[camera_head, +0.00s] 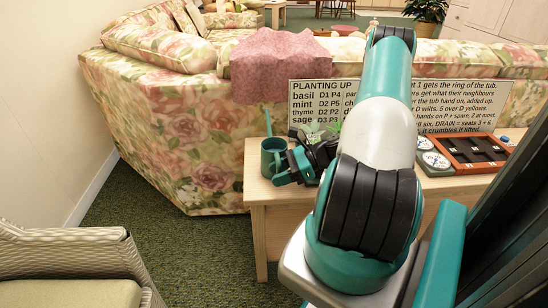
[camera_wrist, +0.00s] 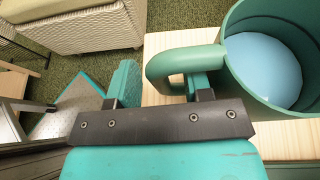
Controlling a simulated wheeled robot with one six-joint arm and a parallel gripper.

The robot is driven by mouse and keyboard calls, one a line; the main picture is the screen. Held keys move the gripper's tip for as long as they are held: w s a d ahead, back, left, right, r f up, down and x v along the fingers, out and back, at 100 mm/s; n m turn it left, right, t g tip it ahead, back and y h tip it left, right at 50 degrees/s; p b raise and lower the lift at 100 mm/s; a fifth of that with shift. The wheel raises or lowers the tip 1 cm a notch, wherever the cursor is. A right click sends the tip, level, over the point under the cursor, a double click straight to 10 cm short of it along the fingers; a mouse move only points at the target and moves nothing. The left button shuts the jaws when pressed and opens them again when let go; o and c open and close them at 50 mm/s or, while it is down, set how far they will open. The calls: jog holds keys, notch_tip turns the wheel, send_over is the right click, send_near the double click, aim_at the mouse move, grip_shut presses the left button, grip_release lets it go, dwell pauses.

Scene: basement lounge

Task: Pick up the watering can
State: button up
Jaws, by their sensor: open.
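The watering can (camera_head: 273,157) is a green round can standing at the left end of the wooden table. In the wrist view the can (camera_wrist: 235,72) is at the upper right, with blue water inside and a looped handle (camera_wrist: 180,58) pointing left. My gripper (camera_wrist: 162,76) is open at the handle. One finger is left of the handle's outer bend, and the other appears at the loop's opening, partly hidden by it. I cannot tell whether either finger touches it. In the head view my gripper (camera_head: 290,172) is just right of the can.
A small plant (camera_head: 318,132) stands behind my gripper on the table (camera_head: 262,190). A sign (camera_head: 320,95) stands at the back, and an orange-brown tray (camera_head: 470,152) lies to the right. A floral sofa (camera_head: 180,140) is behind, and a wicker chair (camera_head: 75,250) at lower left.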

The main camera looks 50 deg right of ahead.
grip_shut()
jog(key=shift+r, duration=0.1)
notch_tip(320, 180, up, 20)
jog(key=p, duration=0.5)
dwell(0.7)
